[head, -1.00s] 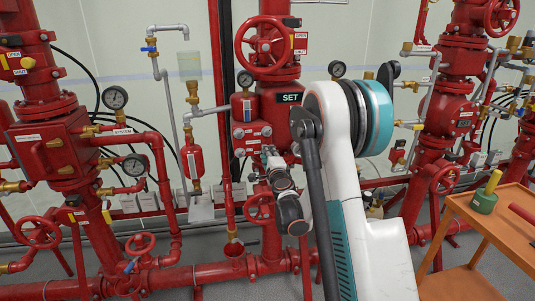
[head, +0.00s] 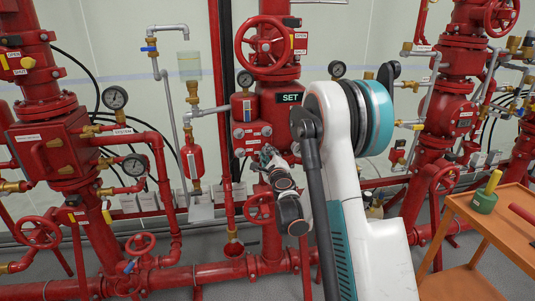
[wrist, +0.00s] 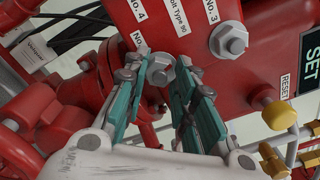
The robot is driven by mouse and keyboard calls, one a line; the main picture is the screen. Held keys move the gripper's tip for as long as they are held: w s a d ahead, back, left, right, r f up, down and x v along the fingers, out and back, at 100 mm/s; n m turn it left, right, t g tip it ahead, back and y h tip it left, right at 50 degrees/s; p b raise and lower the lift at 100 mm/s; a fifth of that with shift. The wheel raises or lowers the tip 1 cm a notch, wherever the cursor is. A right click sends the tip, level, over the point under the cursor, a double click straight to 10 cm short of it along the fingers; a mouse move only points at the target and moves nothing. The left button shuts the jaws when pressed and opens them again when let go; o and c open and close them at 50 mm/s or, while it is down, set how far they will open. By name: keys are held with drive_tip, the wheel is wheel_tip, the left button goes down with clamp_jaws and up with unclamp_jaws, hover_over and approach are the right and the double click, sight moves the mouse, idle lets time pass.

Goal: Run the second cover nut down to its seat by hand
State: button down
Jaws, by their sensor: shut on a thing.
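In the wrist view, the teal fingers of my gripper (wrist: 164,80) are shut on a grey hex cover nut (wrist: 160,69) on the red valve cover (wrist: 180,25). The fingers lie on either side of the nut and hide part of it. Whether it touches its seat cannot be told. Another grey hex nut with a washer (wrist: 229,40) sits on the cover by the No. 3 label. In the head view, my gripper (head: 267,153) is at the lower part of the cover, and its grip is too small to read.
Red pipework (wrist: 75,115) and a yellow-capped fitting (wrist: 278,114) lie close around the gripper in the wrist view. A red handwheel (head: 259,207) is below the cover.

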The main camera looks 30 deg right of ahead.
drive_tip(key=shift+m, duration=0.3)
drive_tip(key=m, duration=0.3)
drive_tip(key=c, duration=1.2)
unclamp_jaws()
drive_tip(key=shift+c, duration=0.2)
drive_tip(key=shift+s, duration=0.1)
drive_tip(key=v, duration=0.5)
drive_tip(key=shift+s+a, duration=0.1)
drive_tip(key=shift+s, duration=0.3)
